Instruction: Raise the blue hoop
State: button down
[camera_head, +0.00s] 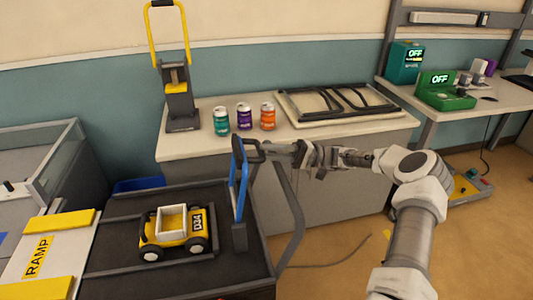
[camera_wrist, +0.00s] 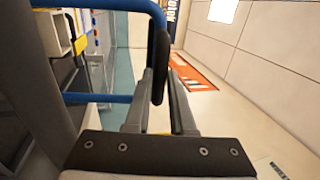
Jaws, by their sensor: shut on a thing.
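The blue hoop (camera_head: 239,188) stands upright from a dark grey mount at the right side of the dark platform. It is seen nearly edge-on, with a black grip (camera_head: 248,149) at its top. My gripper (camera_head: 266,150) reaches it from the right and is shut on the black grip. In the wrist view, the black grip (camera_wrist: 159,66) lies between the fingers of my gripper (camera_wrist: 166,84), and the blue tube (camera_wrist: 100,98) runs off to the left.
A yellow cart (camera_head: 173,245) marked D24 sits on the dark platform (camera_head: 105,212), left of the blue hoop. A ramp (camera_head: 38,258) adjoins at left. Three cans (camera_head: 244,116) and a black-framed panel (camera_head: 305,113) are on the counter (camera_head: 190,148). A grey curved rail (camera_head: 291,196) rises beside the platform.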

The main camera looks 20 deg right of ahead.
jog(key=shift+f, duration=0.35)
jog(key=c, duration=0.8)
grip_release()
jog(key=shift+o, duration=0.2)
jog(key=shift+d+r, duration=0.1)
jog(key=b+v, duration=0.6)
jog(key=v, duration=1.1)
jog(key=shift+d, duration=0.2)
